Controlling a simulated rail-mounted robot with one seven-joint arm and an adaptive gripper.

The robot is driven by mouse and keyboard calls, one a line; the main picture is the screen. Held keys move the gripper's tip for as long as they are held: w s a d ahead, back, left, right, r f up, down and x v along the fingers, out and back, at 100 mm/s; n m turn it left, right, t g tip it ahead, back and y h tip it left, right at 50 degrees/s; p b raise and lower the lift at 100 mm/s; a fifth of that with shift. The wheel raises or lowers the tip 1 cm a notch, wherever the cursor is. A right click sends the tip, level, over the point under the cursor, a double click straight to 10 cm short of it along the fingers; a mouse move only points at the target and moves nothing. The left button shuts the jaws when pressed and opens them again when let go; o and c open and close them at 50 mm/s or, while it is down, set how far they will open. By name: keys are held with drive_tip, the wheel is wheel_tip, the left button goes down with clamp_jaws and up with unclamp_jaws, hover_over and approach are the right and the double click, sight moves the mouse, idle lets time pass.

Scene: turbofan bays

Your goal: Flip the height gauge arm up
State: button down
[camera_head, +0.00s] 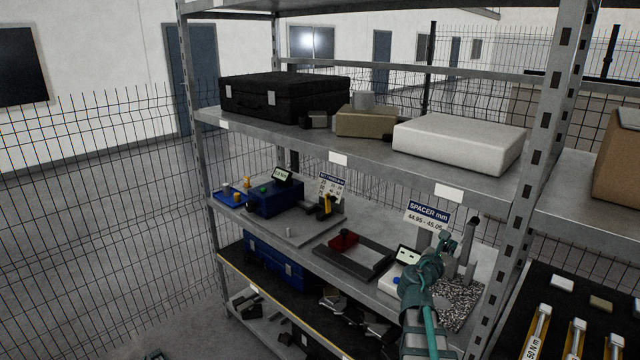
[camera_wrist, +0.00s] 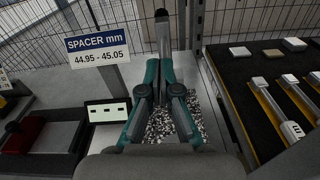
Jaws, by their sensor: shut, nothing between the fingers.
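The height gauge stands at the right end of the middle shelf, on a speckled black-and-white base (camera_head: 462,297) that also shows between my fingers in the wrist view (camera_wrist: 162,124). A grey upright piece with a black tip (camera_head: 468,243) rises there, nearly vertical; in the wrist view the upright piece (camera_wrist: 163,38) stands just beyond my fingertips. I cannot tell whether it is the gauge arm or a post, nor whether it touches my fingers. My teal gripper (camera_head: 446,243) is shut and empty above the base; its fingertips (camera_wrist: 160,63) converge in the wrist view.
A "SPACER mm 44.95 - 45.05" sign (camera_head: 427,216) and a small display box (camera_head: 407,257) stand left of my gripper. A dark tray (camera_head: 354,257) with a red block lies further left. A shelf upright (camera_head: 532,170) rises close on the right; the shelf above holds a white box (camera_head: 459,143).

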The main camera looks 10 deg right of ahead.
drive_tip(key=s+a+f+m+g+y, duration=0.2)
drive_tip(key=a+f+m+y, duration=0.2)
drive_tip(key=a+f+m, duration=0.65)
drive_tip(key=s+a+f+m+g+y, duration=0.3)
drive_tip(key=a+f, duration=0.5)
drive_tip(key=f, duration=0.7)
drive_tip(key=s+a+f+m+g+y, duration=0.2)
drive_tip(key=s+a+f+m+y, duration=0.3)
drive_tip(key=a, duration=0.5)
drive_tip(key=s+a+f+m+g+y, duration=0.3)
drive_tip(key=s+a+f+m, duration=0.2)
drive_tip(key=a+f, duration=0.4)
drive_tip(key=s+a+f+g+b, duration=0.1)
drive_tip(key=s+f+g+b, duration=0.5)
drive_tip(key=s+f, duration=2)
drive_tip(key=s+b, duration=0.2)
drive_tip(key=b, duration=0.2)
drive_tip(key=shift+s+f, duration=0.25)
drive_tip(key=shift+s, duration=0.1)
